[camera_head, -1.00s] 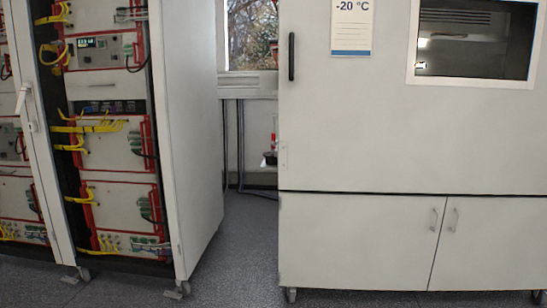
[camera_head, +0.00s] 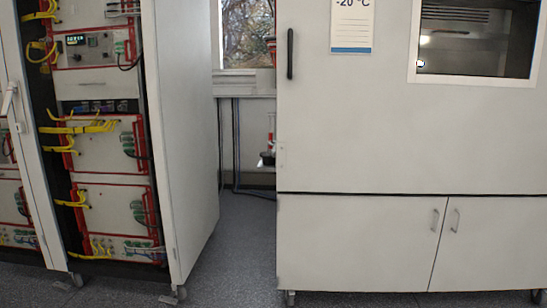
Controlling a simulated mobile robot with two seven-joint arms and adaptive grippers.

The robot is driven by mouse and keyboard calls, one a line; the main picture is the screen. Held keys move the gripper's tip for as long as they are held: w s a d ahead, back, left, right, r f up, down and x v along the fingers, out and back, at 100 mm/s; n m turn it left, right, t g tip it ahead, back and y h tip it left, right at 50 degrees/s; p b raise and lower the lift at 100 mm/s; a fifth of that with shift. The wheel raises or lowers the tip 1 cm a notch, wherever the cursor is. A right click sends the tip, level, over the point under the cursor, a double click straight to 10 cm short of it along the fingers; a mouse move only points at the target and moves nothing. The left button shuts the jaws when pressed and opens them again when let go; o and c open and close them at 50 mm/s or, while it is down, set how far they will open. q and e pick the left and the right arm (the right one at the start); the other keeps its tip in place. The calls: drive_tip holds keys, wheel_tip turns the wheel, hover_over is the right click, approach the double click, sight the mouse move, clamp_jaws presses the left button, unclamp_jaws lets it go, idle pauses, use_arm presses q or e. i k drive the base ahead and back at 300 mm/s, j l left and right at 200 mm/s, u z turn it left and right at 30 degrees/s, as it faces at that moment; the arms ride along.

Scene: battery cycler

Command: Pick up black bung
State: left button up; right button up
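I cannot make out a black bung in the head view. Neither of my grippers is in view. A white climate chamber (camera_head: 360,140) with a black door handle (camera_head: 290,54) and a "-20 °C" sign (camera_head: 351,28) fills the right side. A battery cycler rack (camera_head: 105,150) with red-edged modules and yellow cables stands on the left.
Between the rack's white side panel (camera_head: 183,130) and the chamber is a gap with grey floor (camera_head: 236,245). At its back are a window (camera_head: 247,35), dark table legs (camera_head: 228,140) and a small red and clear item (camera_head: 269,143), partly hidden by the chamber.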

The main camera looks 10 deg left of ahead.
sight(268, 159)
drive_tip(key=i+j+z, duration=0.2)
drive_tip(key=i+j, duration=0.2)
drive_tip(key=i+j+z, duration=0.15)
drive_tip(key=i+j, duration=0.2)
drive_tip(key=j, duration=0.25)
